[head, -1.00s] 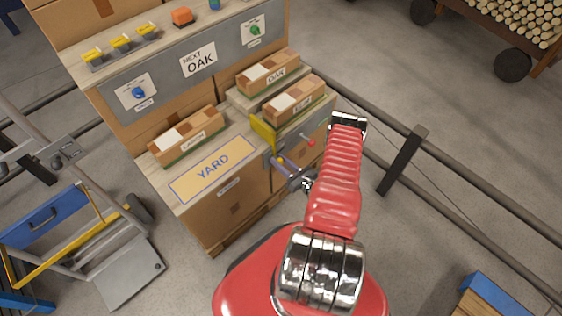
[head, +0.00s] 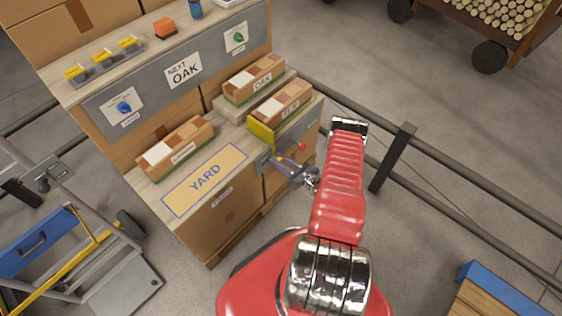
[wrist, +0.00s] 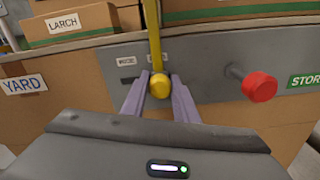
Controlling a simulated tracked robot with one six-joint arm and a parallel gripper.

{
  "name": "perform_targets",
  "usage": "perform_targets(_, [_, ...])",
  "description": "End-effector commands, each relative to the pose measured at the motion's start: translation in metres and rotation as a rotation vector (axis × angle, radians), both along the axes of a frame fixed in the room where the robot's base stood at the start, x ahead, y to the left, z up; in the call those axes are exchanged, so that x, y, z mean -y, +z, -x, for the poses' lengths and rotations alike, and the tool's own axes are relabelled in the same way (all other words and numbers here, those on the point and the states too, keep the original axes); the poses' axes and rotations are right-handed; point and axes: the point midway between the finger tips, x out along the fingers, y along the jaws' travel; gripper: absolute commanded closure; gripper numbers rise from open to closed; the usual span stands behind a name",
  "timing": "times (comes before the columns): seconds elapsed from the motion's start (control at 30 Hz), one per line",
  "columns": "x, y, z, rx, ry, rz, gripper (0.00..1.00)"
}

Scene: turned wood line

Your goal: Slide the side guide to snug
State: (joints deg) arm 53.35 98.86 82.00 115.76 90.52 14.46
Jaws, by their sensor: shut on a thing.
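The yellow side guide (head: 262,134) is at the left end of the box labelled elm (head: 285,101), close against it; I cannot tell whether they touch. In the wrist view the guide's bar (wrist: 154,38) runs down to a round yellow knob (wrist: 160,86). My gripper (wrist: 160,92) is shut on that knob, with one purple finger on each side. In the head view my gripper (head: 284,166) is at the bench's front face, partly behind my red arm.
A red button (wrist: 260,87) sticks out right of the knob. The larch box (head: 178,147) stands to the left, the oak box (head: 254,84) behind. A yard label (head: 205,178) marks the bench top. A rail post (head: 392,158) stands right of my arm.

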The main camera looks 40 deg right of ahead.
Motion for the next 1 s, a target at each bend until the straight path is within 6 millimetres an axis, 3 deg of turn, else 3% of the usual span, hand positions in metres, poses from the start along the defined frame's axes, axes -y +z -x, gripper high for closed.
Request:
perform_targets(0.2, [0.007,-0.001,-0.001,-0.004,-0.015,0.005,1.0])
perform_targets(0.23, [0.007,0.0,-0.001,-0.005,-0.016,0.005,0.73])
perform_targets(0.47, [0.006,0.0,-0.002,-0.002,-0.012,0.005,0.57])
perform_targets(0.77, [0.003,0.0,-0.001,-0.002,-0.006,0.004,0.56])
perform_targets(1.0, [0.006,0.0,0.014,-0.002,-0.006,0.004,0.56])
